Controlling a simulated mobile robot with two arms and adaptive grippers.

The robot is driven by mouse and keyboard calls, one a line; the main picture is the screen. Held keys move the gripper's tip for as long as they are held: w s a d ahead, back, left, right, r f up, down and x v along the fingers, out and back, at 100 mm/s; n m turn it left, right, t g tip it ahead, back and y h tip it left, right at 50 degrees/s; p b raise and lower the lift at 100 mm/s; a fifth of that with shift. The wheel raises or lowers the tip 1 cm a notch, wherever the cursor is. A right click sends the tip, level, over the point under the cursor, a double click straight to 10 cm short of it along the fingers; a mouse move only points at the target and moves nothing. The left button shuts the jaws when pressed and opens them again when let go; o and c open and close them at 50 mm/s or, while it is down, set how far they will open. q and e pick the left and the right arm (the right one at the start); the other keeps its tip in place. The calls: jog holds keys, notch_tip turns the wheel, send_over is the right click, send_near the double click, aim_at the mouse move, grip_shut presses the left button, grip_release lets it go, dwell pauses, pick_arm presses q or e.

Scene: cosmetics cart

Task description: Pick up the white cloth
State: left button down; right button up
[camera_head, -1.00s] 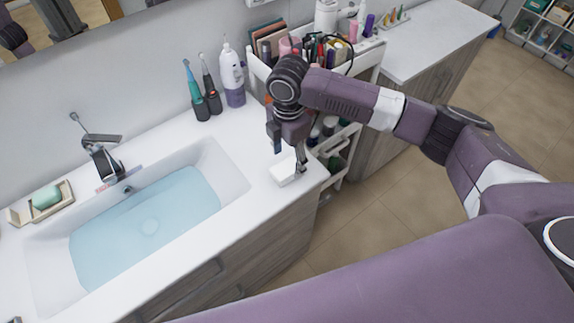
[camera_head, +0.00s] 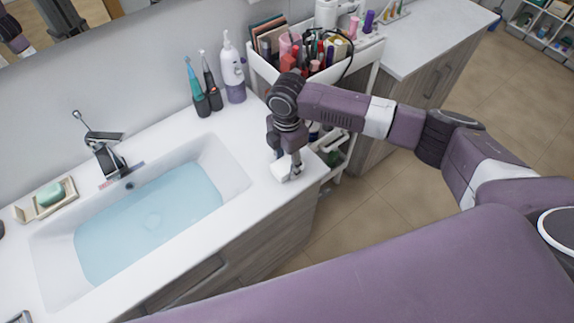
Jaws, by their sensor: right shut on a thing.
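The white cloth (camera_head: 284,172) is a small folded white block on the right end of the white sink counter, near its front edge. My right gripper (camera_head: 288,164) points down over the cloth, shut on it, with the fingers at the cloth's upper part. The cloth is at counter level; I cannot tell if it is clear of the surface. The gripper and wrist hide part of the cloth. My left gripper is not in view.
The sink (camera_head: 150,222) holds water, left of the cloth. Electric toothbrushes (camera_head: 212,92) and a white-purple bottle (camera_head: 233,75) stand at the back wall. A cosmetics cart (camera_head: 345,75) full of items is just right of the counter. A soap dish (camera_head: 47,199) sits far left.

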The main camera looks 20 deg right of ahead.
aim_at(287, 163)
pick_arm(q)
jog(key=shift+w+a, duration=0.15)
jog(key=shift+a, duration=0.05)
